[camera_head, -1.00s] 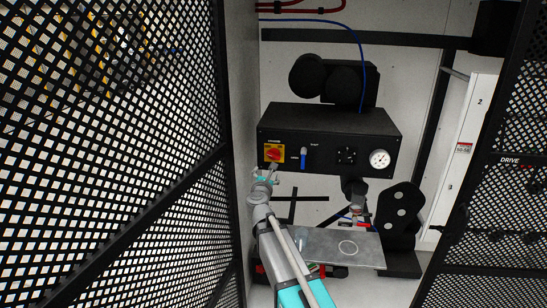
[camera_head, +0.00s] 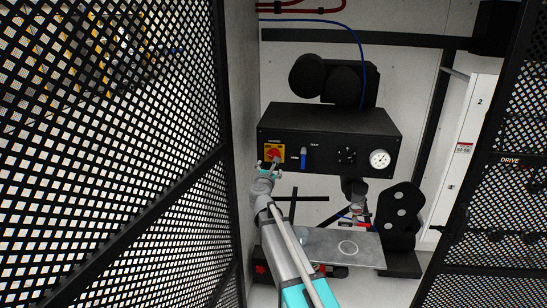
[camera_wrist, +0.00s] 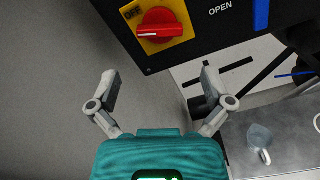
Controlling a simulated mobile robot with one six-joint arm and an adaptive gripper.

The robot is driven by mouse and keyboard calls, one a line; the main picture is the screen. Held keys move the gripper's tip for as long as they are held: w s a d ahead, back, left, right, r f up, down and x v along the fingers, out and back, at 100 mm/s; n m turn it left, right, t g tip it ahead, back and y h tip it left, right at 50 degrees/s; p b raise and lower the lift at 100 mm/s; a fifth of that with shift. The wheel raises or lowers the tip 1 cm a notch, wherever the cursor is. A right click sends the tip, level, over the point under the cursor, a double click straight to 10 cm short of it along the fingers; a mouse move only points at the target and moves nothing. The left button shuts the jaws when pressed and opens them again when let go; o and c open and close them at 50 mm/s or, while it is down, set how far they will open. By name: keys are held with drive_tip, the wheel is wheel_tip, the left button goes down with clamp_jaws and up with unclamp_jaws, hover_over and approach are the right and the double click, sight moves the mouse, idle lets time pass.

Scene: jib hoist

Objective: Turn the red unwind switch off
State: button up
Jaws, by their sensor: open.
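The red unwind switch (camera_head: 273,153) is a rotary knob on a yellow plate at the left end of a black control box (camera_head: 340,130). In the wrist view the red knob (camera_wrist: 160,31) shows close up, with a white mark on its left part and its grip bar lying nearly level in the picture. My gripper (camera_head: 268,166) is just below the switch in the head view. In the wrist view my gripper (camera_wrist: 158,88) has its two fingers spread wide with nothing between them. The knob lies beyond the fingertips, apart from them.
A blue lever (camera_head: 303,157) sits right of the switch, beside a black selector (camera_head: 346,155) and a round gauge (camera_head: 380,159). A metal plate (camera_head: 325,243) lies below the box. A grey wall stands close on the left, with black mesh panels (camera_head: 110,150) beyond.

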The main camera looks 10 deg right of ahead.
sight(273, 154)
drive_tip(key=x, duration=0.9)
drive_tip(key=shift+w, duration=0.2)
drive_tip(key=c, duration=0.9)
drive_tip(key=shift+o, duration=0.2)
drive_tip(key=shift+n, duration=2.3)
drive_tip(key=o, duration=0.9)
drive_tip(key=shift+c, duration=0.2)
